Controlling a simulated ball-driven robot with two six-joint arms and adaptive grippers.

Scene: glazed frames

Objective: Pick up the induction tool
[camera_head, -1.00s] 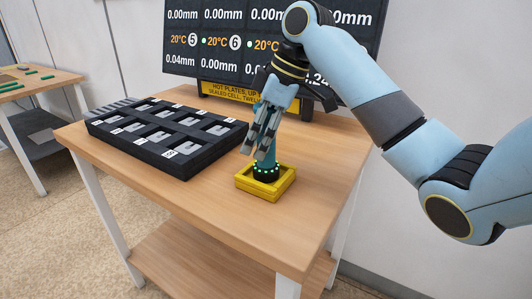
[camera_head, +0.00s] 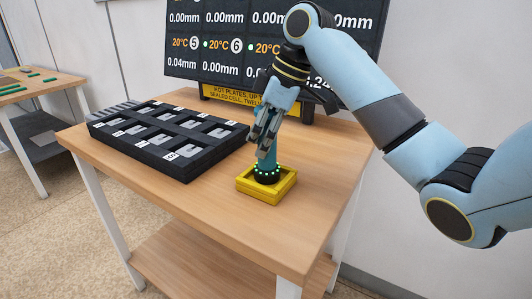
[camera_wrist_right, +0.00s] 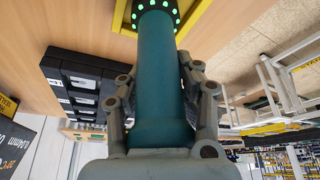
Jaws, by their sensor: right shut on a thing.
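The induction tool (camera_head: 267,168) is a teal cylinder with a black base ringed by green lights. It stands upright in a square yellow holder (camera_head: 245,185) on the wooden table. My right gripper (camera_head: 265,145) comes down from above and is shut on the tool's teal body. In the right wrist view the tool (camera_wrist_right: 163,75) runs up the middle of the picture, with the right gripper's fingers (camera_wrist_right: 158,90) on both sides of it. The green-lit end is still at the yellow holder there. My left gripper is not in view.
A black tray (camera_head: 170,172) with several numbered compartments lies left of the tool. A dark display board (camera_head: 215,55) with a yellow sign (camera_head: 230,94) stands behind. The table (camera_head: 300,150) is clear right of the holder. Another table (camera_head: 30,88) stands at far left.

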